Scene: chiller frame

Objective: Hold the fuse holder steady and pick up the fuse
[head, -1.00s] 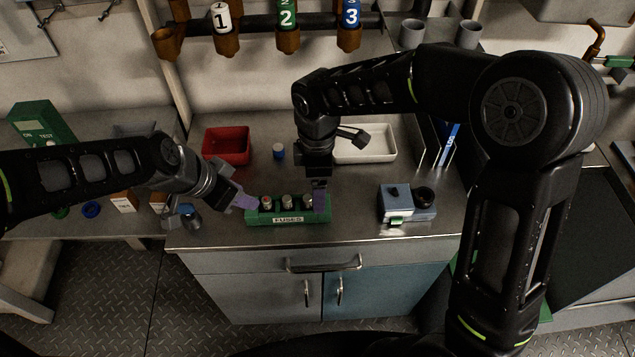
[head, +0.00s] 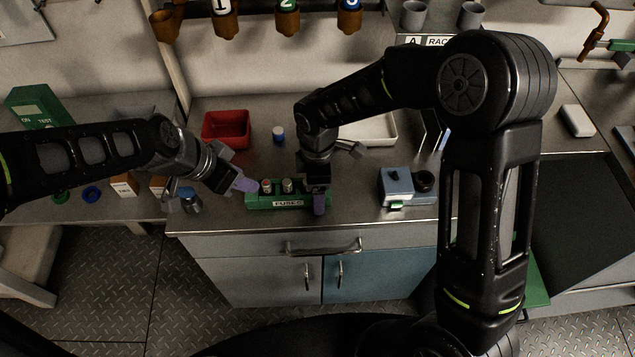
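The green fuse holder (head: 275,203), labelled FUSES, lies near the front edge of the grey counter. Pale cylindrical fuses stand upright in it, among them a left fuse (head: 266,186) and a middle fuse (head: 287,185). My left gripper (head: 246,185) has its purple fingertips at the holder's left end; I cannot tell whether they touch or grip it. My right gripper (head: 319,203) points down at the holder's right end, with a purple fingertip in front of it. It hides that end and whatever stands there, and its finger gap is not visible.
A red bin (head: 227,130), a small blue-and-white cylinder (head: 278,134) and a white tray (head: 378,129) stand behind. A blue-grey device (head: 397,184) is to the right of the holder. A jar (head: 189,200) stands by my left wrist. Counter between bin and holder is mostly clear.

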